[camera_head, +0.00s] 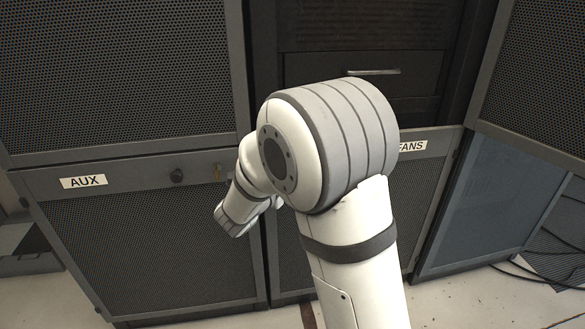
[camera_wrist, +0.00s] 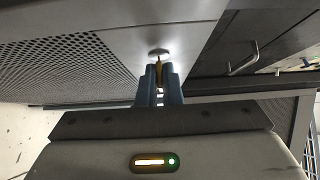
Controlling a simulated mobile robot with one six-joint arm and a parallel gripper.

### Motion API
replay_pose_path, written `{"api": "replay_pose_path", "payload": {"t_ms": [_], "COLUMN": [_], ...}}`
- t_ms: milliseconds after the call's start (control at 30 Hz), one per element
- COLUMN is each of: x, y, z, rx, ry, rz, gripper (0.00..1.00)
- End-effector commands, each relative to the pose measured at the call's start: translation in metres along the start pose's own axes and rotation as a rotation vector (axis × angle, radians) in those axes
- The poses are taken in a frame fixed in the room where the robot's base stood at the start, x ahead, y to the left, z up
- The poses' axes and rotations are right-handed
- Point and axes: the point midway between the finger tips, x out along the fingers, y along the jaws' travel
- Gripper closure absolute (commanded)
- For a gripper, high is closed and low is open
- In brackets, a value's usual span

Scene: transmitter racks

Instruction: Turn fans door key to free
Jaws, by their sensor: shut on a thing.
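In the wrist view, my gripper (camera_wrist: 160,78) has its blue fingers closed on a small key (camera_wrist: 159,68), of which only a thin yellowish sliver shows. Just beyond the fingertips is a round metal lock (camera_wrist: 158,53) on a plain grey door frame strip (camera_wrist: 180,38). The key's turn angle cannot be told. In the head view, the FANS label (camera_head: 412,146) shows at the right of my arm, on the grey top strip of the fans door (camera_head: 428,185). My arm hides the rest of that strip, the lock and my gripper's fingers.
A dark rack unit with a handle (camera_head: 374,72) is above the fans door. A bluish panel (camera_head: 495,200) and floor cables (camera_head: 545,272) lie at right.

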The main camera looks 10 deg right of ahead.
Motion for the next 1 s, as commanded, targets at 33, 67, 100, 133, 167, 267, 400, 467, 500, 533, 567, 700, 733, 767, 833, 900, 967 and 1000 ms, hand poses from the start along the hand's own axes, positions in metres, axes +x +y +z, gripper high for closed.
{"api": "replay_pose_path", "payload": {"t_ms": [33, 67, 100, 133, 167, 267, 400, 467, 500, 533, 567, 700, 733, 767, 833, 900, 967, 1000], "x": [0.0, 0.0, 0.0, 0.0, 0.0, 0.0, 0.0, 0.0, 0.0, 0.0, 0.0, -0.001, -0.002, -0.004, -0.011, -0.022, -0.033, -0.041], "y": [0.001, 0.001, 0.001, 0.001, 0.001, 0.001, 0.0, 0.0, 0.0, 0.0, 0.0, 0.0, 0.0, -0.001, -0.001, -0.002, -0.002, -0.002], "z": [0.0, 0.0, 0.0, 0.0, 0.0, 0.0, 0.0, 0.0, 0.0, 0.0, 0.0, 0.0, 0.0, 0.0, 0.001, 0.001, 0.001, 0.001], "rx": [-0.002, -0.002, -0.002, -0.001, -0.001, -0.001, -0.001, 0.0, 0.0, 0.0, 0.0, 0.0, 0.0, 0.0, 0.0, 0.0, -0.001, -0.002], "ry": [0.0, 0.0, 0.0, 0.0, 0.0, 0.0, 0.0, 0.0, 0.0, 0.0, 0.0, 0.0, -0.001, -0.001, -0.003, -0.004, -0.006, -0.005], "rz": [0.0, 0.0, 0.001, 0.001, 0.001, 0.001, 0.001, 0.001, 0.001, 0.001, 0.001, 0.001, 0.001, 0.001, 0.001, 0.002, 0.001, 0.002], "gripper": [1.0, 1.0, 1.0, 1.0, 1.0, 0.9, 0.78, 0.73, 0.73, 0.73, 0.73, 0.73, 0.73, 0.73, 0.73, 0.73, 0.73, 0.73]}}
